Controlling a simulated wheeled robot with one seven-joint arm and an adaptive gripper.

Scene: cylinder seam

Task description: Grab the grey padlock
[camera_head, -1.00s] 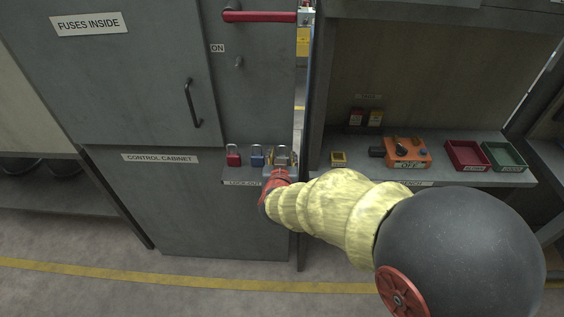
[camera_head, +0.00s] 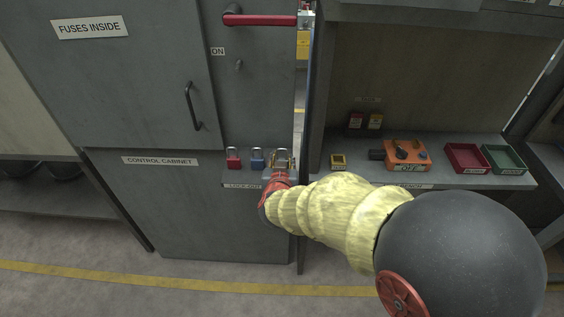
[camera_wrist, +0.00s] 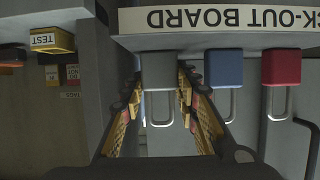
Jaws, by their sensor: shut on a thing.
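The grey padlock (camera_wrist: 159,72) is between the two fingers of my gripper (camera_wrist: 160,98) in the wrist view, its shackle pointing toward the bottom of that picture. My gripper is shut on it, with a finger against each side of its body. In the head view my gripper (camera_head: 278,170) is at the right end of the lock-out shelf, and the grey padlock (camera_head: 281,155) shows just above it, partly hidden by the fingers. A blue padlock (camera_head: 257,155) and a red padlock (camera_head: 233,155) stand to its left, apart from the gripper.
The lock-out shelf (camera_head: 230,180) is on the grey control cabinet (camera_head: 160,190). To the right, a bench holds a small yellow box (camera_head: 338,160), an orange control box (camera_head: 406,154), a red tray (camera_head: 466,170) and a green tray (camera_head: 504,171). A dark upright post (camera_head: 307,130) stands close right of my gripper.

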